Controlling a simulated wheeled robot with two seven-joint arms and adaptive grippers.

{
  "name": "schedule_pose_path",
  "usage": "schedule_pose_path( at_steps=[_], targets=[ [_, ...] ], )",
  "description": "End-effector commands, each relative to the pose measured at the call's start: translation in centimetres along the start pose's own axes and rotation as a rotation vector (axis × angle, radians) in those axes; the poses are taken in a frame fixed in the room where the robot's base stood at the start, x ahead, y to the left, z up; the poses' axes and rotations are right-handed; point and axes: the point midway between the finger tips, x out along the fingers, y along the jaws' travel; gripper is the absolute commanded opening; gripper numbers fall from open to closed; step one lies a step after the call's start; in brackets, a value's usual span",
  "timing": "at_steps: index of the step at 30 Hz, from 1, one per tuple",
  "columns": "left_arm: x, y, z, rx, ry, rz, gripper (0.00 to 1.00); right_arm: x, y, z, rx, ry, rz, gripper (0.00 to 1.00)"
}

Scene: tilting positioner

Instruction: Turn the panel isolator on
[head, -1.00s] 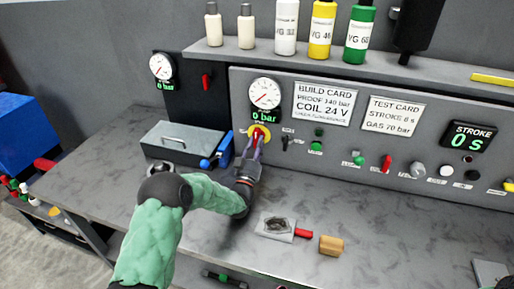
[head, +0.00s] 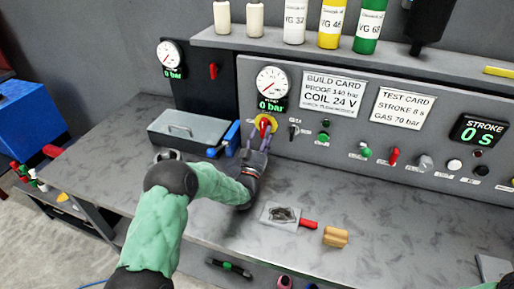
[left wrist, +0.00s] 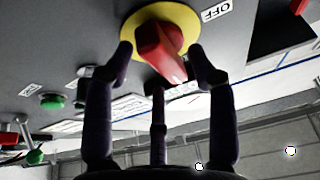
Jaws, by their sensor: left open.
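The panel isolator is a red handle (head: 264,124) on a round yellow plate, below the dial gauge on the grey panel in the head view. In the left wrist view the red handle (left wrist: 160,52) sits slanted on its yellow plate (left wrist: 133,25), with an upside-down OFF label (left wrist: 216,11) beside it. My left gripper (head: 258,143) is just in front of and below the handle. In the left wrist view its open fingers (left wrist: 160,66) stand on either side of the handle, with a third finger below. Whether any finger touches it I cannot tell. My right gripper is not in view.
A black selector (head: 293,131) and green button (head: 323,136) sit right of the isolator. A grey box (head: 186,132) and blue-handled item (head: 225,140) stand left of my gripper. A plate with a red handle (head: 287,215) and a wooden block (head: 335,236) lie in front.

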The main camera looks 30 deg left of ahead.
Motion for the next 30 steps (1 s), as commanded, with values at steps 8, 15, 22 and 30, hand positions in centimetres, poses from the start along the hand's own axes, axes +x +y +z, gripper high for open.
schedule_pose_path(
  at_steps=[8,15,22,30],
  targets=[
    [-4.6,-0.1,-0.9,0.000,-0.002,-0.002,0.57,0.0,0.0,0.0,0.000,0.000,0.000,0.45],
    [-9.0,-0.1,-2.7,0.001,-0.002,-0.002,0.57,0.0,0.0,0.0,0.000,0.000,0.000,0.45],
    [-12.3,-0.1,-4.0,0.001,-0.002,-0.001,0.57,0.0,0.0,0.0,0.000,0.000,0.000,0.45],
    [-13.5,-0.1,-4.5,0.000,-0.002,-0.001,0.57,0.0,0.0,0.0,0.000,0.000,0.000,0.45]
  ],
)
